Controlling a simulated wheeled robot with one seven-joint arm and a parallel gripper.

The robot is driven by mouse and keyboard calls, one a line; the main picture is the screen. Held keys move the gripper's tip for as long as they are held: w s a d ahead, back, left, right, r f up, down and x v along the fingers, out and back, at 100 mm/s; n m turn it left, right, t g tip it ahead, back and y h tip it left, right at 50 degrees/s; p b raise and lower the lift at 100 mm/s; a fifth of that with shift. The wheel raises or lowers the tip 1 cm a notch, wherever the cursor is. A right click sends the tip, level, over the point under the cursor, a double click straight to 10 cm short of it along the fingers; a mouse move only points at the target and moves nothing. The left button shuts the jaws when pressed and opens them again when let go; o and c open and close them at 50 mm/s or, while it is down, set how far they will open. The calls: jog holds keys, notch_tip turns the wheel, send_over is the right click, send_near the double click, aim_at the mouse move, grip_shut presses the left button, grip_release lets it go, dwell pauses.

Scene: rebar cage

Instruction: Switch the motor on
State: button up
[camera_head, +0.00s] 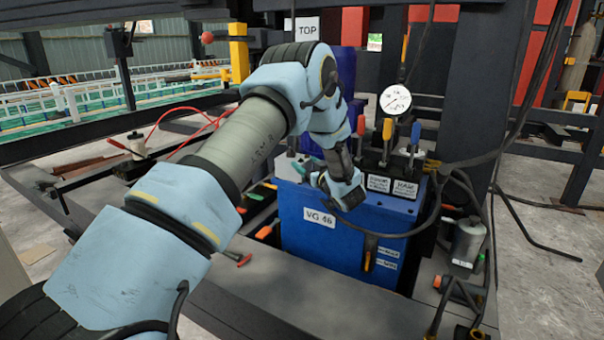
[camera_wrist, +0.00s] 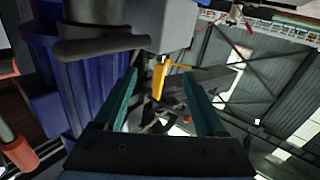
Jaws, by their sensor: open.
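A blue machine box (camera_head: 300,225) labelled "VG 46" stands right of centre in the head view. My gripper (camera_head: 311,178) is over the left part of the box top, left of these levers. In the wrist view its teal fingers (camera_wrist: 159,76) are apart with nothing held; a yellow piece (camera_wrist: 160,80) shows beyond them. I cannot pick out a motor switch; my arm hides part of the box top.
A white dial gauge (camera_head: 395,99) stands above the levers. A dark blue upright body (camera_head: 345,75) is behind my wrist and fills the left of the wrist view (camera_wrist: 92,85). Black hoses and a dark post (camera_head: 470,100) are at the right. Loose tools lie on the ledge.

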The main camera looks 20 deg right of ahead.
aim_at(293, 154)
jog(key=w, duration=0.3)
jog(key=w+a+b, duration=0.1)
jog(key=w, duration=0.6)
jog(key=shift+w+a+f+b, duration=0.1)
jog(key=shift+a+f+b, duration=0.1)
jog(key=shift+b, duration=0.1)
grip_shut()
